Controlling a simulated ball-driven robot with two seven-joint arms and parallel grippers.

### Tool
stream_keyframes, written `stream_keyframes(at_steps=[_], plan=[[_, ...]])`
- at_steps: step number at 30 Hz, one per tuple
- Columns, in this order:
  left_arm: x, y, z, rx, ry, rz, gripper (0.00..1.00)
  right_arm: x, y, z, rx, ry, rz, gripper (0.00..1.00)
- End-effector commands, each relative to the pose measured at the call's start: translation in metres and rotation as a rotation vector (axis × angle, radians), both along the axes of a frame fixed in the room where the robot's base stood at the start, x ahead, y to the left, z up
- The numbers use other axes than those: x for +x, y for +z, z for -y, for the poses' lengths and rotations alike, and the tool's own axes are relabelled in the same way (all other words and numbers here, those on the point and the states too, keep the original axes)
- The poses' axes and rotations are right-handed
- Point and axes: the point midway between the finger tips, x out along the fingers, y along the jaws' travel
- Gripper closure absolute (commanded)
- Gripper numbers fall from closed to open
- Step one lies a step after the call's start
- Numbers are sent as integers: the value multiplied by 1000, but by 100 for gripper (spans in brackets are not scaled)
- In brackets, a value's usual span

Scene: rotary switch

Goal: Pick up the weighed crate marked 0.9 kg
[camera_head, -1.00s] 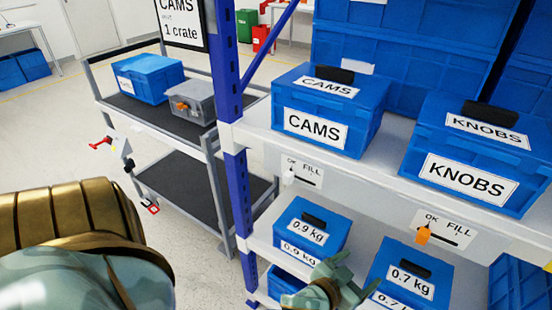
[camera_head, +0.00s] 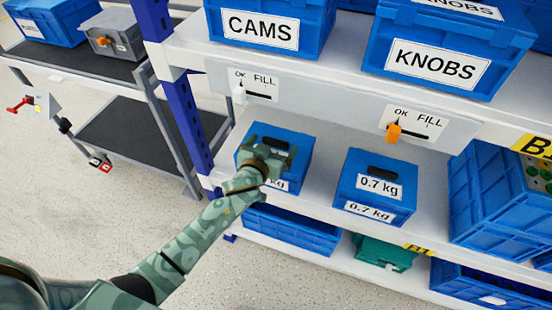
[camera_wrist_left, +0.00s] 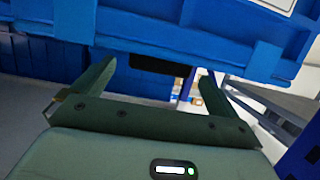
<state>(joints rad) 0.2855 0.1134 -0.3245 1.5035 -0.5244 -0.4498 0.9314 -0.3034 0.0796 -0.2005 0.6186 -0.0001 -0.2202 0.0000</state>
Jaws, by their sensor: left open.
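The blue crate (camera_head: 301,170) marked 0.9 kg stands on the middle shelf, left of a blue crate marked 0.7 kg (camera_head: 375,198). Its front label is mostly covered, with only "kg" showing. In the left wrist view the open fingers of the gripper (camera_wrist_left: 157,75) point at a blue crate surface (camera_wrist_left: 190,35), with a black bar between the fingertips. Contact cannot be told. My right gripper is not in view.
Above, a shelf holds blue CAMS (camera_head: 262,28) and KNOBS (camera_head: 440,62) crates; its front panel carries OK/FILL switches, one with an orange knob (camera_head: 393,132). A blue upright (camera_head: 190,125) stands at left, beside a grey cart (camera_head: 125,135). More crates lie below.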

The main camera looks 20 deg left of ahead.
Motion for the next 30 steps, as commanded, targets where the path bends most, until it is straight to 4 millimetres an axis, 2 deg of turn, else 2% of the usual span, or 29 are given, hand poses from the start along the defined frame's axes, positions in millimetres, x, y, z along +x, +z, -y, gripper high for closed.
stream_keyframes(at_steps=[1,6,13,14,21,24,30], plan=[[10,-9,-1,3,-2,-3,2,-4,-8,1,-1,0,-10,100],[28,-12,0,1,-1,-3,2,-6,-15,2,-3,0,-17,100],[30,-9,0,0,-1,0,2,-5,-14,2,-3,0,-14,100],[30,-9,0,0,-1,0,7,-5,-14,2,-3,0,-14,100],[30,-9,0,0,-1,0,74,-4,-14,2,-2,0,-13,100],[31,-7,1,-2,-2,5,98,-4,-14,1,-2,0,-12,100],[30,-6,1,-2,-2,5,98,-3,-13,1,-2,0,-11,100]])
